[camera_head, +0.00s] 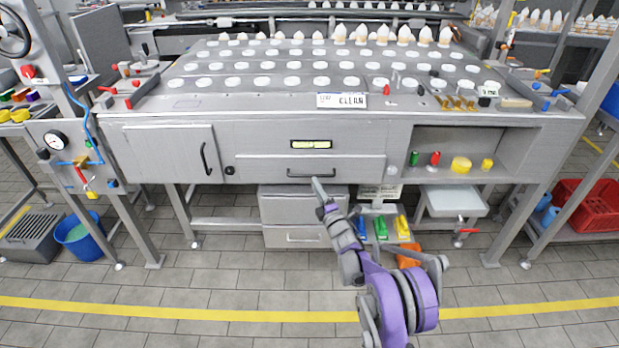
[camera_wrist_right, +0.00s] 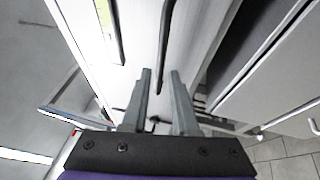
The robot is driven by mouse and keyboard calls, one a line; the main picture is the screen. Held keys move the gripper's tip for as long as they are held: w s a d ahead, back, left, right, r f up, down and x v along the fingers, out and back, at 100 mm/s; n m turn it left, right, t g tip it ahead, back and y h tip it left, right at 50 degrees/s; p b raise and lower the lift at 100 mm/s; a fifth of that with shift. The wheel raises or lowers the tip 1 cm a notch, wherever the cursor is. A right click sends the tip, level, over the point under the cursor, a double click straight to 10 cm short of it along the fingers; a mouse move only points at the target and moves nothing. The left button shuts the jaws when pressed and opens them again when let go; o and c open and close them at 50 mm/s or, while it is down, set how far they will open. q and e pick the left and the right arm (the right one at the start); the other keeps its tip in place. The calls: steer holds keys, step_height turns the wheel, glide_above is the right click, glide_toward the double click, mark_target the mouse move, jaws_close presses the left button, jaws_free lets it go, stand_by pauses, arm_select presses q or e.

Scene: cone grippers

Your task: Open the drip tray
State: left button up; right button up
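A wide shallow drawer front (camera_head: 258,170), which I take to be the drip tray, sits flush in the grey machine below a yellow label. It carries a dark bar handle (camera_head: 311,173). My right gripper (camera_head: 317,182) is just below and in front of this handle. In the right wrist view the two grey fingers (camera_wrist_right: 161,73) are apart, with a dark bar, seemingly the handle (camera_wrist_right: 168,40), running down into the gap between them. I cannot tell whether they touch it. My left gripper is not in view.
A cabinet door with a curved handle (camera_head: 204,158) is to the left. A grey drawer cabinet (camera_head: 290,208) stands below. On the right are an open shelf (camera_head: 440,143) with coloured items and a grey basin (camera_head: 453,201).

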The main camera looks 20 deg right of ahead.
mark_target(311, 176)
steer(key=shift+b+x, duration=0.3)
steer(key=shift+x, duration=2.3)
jaws_close()
